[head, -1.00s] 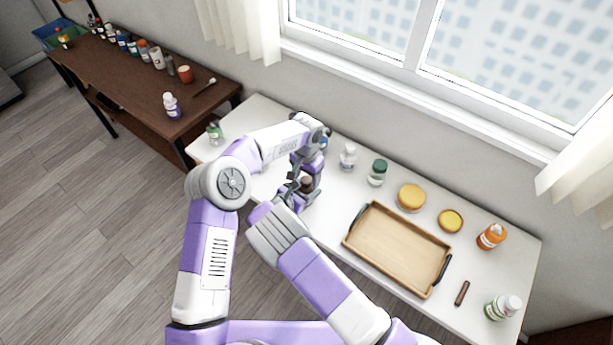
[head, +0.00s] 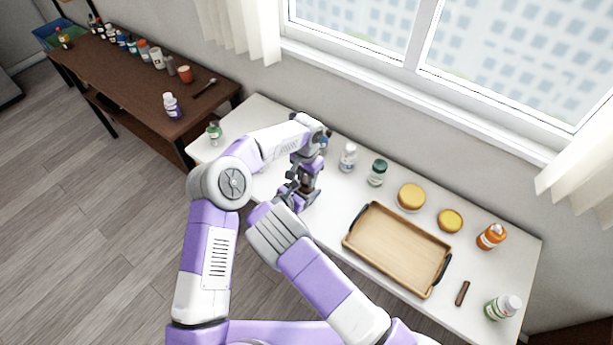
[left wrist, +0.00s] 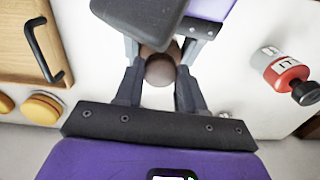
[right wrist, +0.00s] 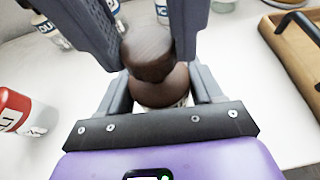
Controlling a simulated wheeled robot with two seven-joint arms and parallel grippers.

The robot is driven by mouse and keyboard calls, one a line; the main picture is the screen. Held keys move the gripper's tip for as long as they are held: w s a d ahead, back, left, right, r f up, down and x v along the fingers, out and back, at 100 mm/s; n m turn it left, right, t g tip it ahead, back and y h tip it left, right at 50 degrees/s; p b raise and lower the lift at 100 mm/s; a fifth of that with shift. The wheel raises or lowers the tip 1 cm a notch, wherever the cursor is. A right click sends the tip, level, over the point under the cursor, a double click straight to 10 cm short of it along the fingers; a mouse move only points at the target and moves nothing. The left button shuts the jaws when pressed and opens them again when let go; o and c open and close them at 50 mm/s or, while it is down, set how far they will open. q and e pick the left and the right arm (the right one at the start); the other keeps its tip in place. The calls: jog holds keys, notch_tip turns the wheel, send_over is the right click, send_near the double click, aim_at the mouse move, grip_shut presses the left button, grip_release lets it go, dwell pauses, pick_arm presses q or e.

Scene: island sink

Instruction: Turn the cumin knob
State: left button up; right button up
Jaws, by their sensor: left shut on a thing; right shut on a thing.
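A small brown wooden mill, apparently the cumin one, stands between my two grippers over the left part of the white counter. In the head view it is mostly covered. In the right wrist view its round upper knob (right wrist: 148,48) sits on a wider brown lower part (right wrist: 160,88), with a bit of pale jar below. My left gripper (head: 307,179) reaches down from above and is shut on the knob, which also shows in the left wrist view (left wrist: 161,70). My right gripper (head: 297,196) is shut on the lower body from the near side. The cumin label cannot be read.
A red-and-white container (left wrist: 287,73) stands close by. A wooden tray (head: 397,250) lies to the right. White (head: 348,156) and green-lidded (head: 377,172) jars stand behind. A brown side table (head: 140,85) holds several bottles.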

pick_arm(q)
jog(key=m, duration=0.4)
jog(key=shift+m, duration=2.1)
jog(key=o, duration=1.1)
notch_tip(320, 180, up, 12)
jog(key=shift+r, duration=0.1)
